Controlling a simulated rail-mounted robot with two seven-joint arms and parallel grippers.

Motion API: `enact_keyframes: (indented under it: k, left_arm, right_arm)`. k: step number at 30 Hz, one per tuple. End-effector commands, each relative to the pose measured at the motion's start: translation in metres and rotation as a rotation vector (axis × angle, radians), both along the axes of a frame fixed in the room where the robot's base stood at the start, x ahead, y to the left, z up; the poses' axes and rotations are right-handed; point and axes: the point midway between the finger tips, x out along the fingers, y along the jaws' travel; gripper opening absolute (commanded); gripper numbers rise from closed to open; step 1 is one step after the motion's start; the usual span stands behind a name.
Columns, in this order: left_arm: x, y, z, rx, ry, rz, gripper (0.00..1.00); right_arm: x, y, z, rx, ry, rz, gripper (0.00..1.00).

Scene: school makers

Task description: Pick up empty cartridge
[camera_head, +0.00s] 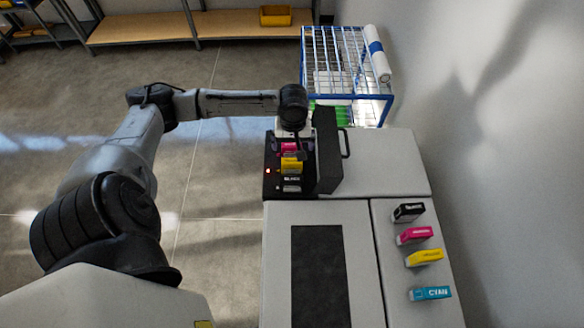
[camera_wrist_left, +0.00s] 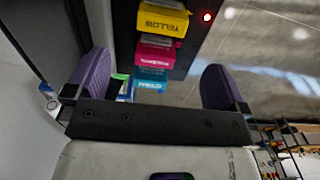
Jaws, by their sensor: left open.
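An open cartridge bay (camera_head: 270,188) sits on the white printer, its dark lid raised at the right. In it are a yellow cartridge (camera_head: 291,165) and a magenta cartridge (camera_head: 289,147); a label that seems to read BLACK is at the near end. The left wrist view shows the yellow (camera_wrist_left: 162,18), magenta (camera_wrist_left: 156,49) and cyan (camera_wrist_left: 150,80) cartridges in a row. A red light (camera_wrist_left: 207,17) glows beside the yellow one. My left gripper (camera_head: 298,148) is above the bay, its purple fingers apart and empty in the left wrist view (camera_wrist_left: 156,65). My right gripper is not in view.
Black (camera_head: 408,212), magenta (camera_head: 415,235), yellow (camera_head: 424,257) and cyan (camera_head: 430,293) cartridges lie apart on the printer's right top. The raised lid (camera_head: 328,150) stands close to my left gripper. A blue wire rack (camera_head: 345,97) is behind, and a wall is at the right.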

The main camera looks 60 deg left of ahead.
Motion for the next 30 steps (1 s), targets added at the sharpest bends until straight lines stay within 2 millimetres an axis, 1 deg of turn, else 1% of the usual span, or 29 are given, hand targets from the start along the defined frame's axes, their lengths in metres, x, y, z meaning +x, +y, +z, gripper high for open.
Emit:
enact_keyframes:
  k: [3,9,15,20,22,27,30]
  left_arm:
    - [-0.002,-0.001,-0.021,-0.001,0.005,0.003,1.0]
    - [-0.001,-0.001,-0.053,-0.001,0.003,0.002,1.0]
    - [-0.001,0.0,-0.072,0.0,0.001,-0.001,1.0]
    - [-0.001,0.0,-0.077,0.0,0.001,-0.001,1.0]
    - [-0.002,0.0,-0.083,0.001,0.003,0.0,1.0]
    - [-0.004,0.0,-0.105,0.001,0.003,0.0,1.0]
    - [-0.003,0.0,-0.118,0.0,0.001,0.0,1.0]
  right_arm:
    - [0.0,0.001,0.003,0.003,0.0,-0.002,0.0]
    - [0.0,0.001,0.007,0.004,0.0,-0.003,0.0]
    - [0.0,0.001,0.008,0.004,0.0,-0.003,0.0]
    - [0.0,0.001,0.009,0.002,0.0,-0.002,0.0]
    - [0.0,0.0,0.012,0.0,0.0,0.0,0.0]
    - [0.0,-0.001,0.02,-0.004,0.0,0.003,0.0]
    - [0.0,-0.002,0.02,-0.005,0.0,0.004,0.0]
